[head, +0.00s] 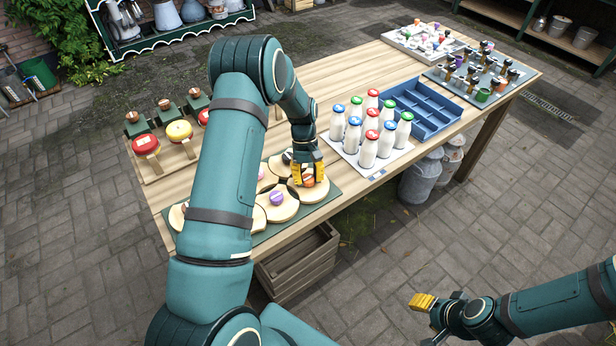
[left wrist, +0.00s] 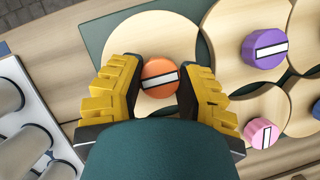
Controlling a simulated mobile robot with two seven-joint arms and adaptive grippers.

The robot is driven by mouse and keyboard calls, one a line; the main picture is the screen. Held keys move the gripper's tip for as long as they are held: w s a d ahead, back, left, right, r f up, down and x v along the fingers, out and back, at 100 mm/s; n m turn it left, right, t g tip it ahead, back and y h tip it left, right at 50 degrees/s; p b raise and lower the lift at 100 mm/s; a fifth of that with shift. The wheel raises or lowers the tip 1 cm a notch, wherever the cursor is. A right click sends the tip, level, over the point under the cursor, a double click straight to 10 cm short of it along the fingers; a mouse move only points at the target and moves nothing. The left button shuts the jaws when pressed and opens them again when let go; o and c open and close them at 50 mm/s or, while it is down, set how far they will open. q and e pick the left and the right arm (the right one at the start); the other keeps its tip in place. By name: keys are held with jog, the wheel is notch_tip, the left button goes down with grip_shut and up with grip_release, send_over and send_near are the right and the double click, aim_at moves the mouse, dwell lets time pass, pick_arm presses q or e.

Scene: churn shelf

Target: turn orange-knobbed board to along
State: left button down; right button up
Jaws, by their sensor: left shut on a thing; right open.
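The orange knob (left wrist: 160,72) has a white bar and sits on a round pale wooden board (left wrist: 150,28). In the left wrist view its bar runs roughly crosswise, slightly tilted. The board (head: 317,191) lies at the right end of a dark green mat (head: 334,190). My left gripper (head: 308,174) reaches down from above, its yellow fingers on both sides of the orange knob, and is shut on it. The knob (head: 308,182) shows partly below the fingers in the head view. My right gripper (head: 428,310) is open and empty, off the table at lower right.
Neighbouring boards carry a purple knob (left wrist: 265,48) and a pink knob (left wrist: 261,132), close beside the orange one's board. Milk bottles (head: 367,149) stand on a white tray to the right, near a blue crate (head: 422,107). Red and yellow round items (head: 179,131) stand behind my left arm.

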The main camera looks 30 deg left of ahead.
pick_arm(q)
jog(key=shift+s+d+f, duration=0.1)
jog(key=shift+d+f, duration=0.05)
jog(key=c, duration=0.5)
grip_release()
jog(key=shift+c, duration=0.2)
jog(key=v, duration=1.2)
